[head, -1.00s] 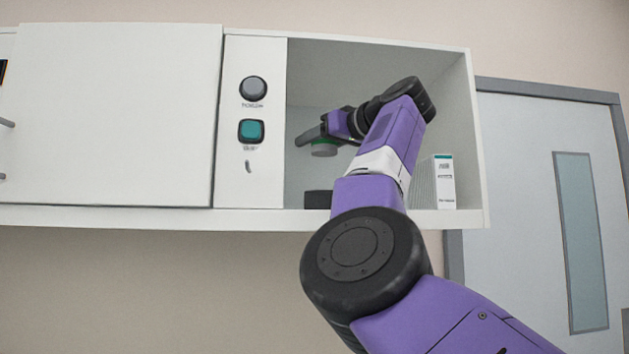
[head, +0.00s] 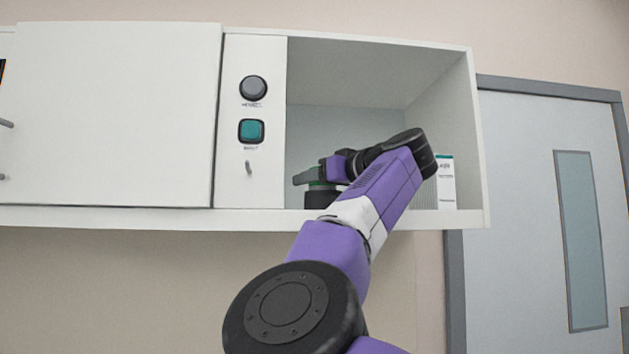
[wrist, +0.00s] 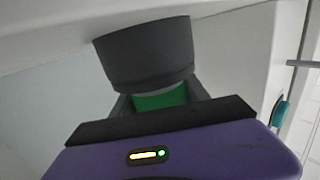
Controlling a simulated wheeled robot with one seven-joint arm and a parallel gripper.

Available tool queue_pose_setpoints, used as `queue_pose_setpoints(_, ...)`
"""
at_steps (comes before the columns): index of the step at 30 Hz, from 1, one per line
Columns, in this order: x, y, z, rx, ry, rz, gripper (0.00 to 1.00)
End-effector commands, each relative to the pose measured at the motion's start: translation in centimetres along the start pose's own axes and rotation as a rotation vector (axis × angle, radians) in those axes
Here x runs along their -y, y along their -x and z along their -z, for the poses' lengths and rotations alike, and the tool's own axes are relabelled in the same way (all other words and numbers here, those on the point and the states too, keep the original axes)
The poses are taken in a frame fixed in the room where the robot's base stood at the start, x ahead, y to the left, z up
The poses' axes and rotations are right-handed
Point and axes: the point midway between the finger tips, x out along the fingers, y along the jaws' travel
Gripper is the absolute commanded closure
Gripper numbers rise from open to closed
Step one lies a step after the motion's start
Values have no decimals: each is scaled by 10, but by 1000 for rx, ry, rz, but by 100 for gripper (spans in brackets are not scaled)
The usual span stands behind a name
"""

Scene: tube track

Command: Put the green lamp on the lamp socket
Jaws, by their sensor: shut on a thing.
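My gripper (head: 308,177) is inside the open cabinet bay, low over the shelf. In the wrist view its two fingers (wrist: 160,97) are shut on the green lamp (wrist: 162,102), one finger on each side. A thin strip of the green lamp (head: 318,185) shows under the fingers in the head view. The lamp socket (head: 320,199) is a short black cylinder standing on the shelf; it fills the top of the wrist view (wrist: 145,52). The lamp is in line with the socket and right against it or very close. I cannot tell whether it is seated.
A white box (head: 446,182) stands on the shelf at the right, partly behind my arm. A panel left of the bay has a grey round knob (head: 253,88), a teal square button (head: 251,131) and a small lever (head: 249,167). A closed white cabinet door (head: 115,115) is further left.

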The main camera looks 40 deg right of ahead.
Motion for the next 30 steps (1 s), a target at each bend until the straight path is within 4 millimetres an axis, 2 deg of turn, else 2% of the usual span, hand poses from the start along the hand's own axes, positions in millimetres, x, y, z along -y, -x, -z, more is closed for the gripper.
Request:
queue_pose_setpoints(2, 0, 0, -3, 1, 0, -1, 89)
queue_pose_setpoints(3, 0, 0, -4, 1, 0, -1, 45)
queue_pose_setpoints(6, 0, 0, -2, 0, 0, 0, 26)
queue_pose_setpoints(19, -1, 3, 0, -1, 0, -1, 25)
queue_pose_setpoints(23, -1, 22, -4, -2, 1, -4, 25)
queue_pose_setpoints(30, -2, 72, -4, -3, 1, -5, 25)
